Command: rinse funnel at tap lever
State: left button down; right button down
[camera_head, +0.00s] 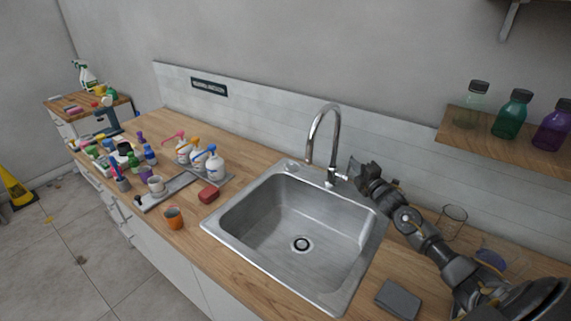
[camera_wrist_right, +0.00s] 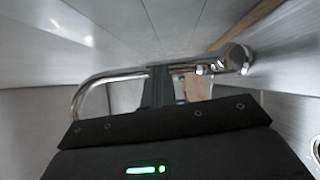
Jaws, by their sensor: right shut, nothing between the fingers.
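The chrome tap (camera_head: 325,135) stands at the back edge of the steel sink, its curved spout over the basin. Its small lever (camera_head: 342,178) is low on the right side of the tap. My right gripper (camera_head: 354,170) is at the lever, shut with nothing in it; I cannot tell whether it touches. In the right wrist view, the shut fingers (camera_wrist_right: 160,86) are in front of the chrome tap (camera_wrist_right: 95,82). I cannot make out a funnel for sure in either view. No water stream shows. My left gripper is out of view.
The steel sink (camera_head: 300,244) is empty. A glass beaker (camera_head: 453,213) stands right of it, near my right arm. A grey block (camera_head: 398,299) lies at front right. Bottles, an orange cup (camera_head: 174,218) and a red sponge (camera_head: 208,195) crowd the left counter. A bottle shelf (camera_head: 465,133) hangs right.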

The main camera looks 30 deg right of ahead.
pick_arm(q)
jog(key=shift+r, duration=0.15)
pick_arm(e)
jog(key=shift+r, duration=0.15)
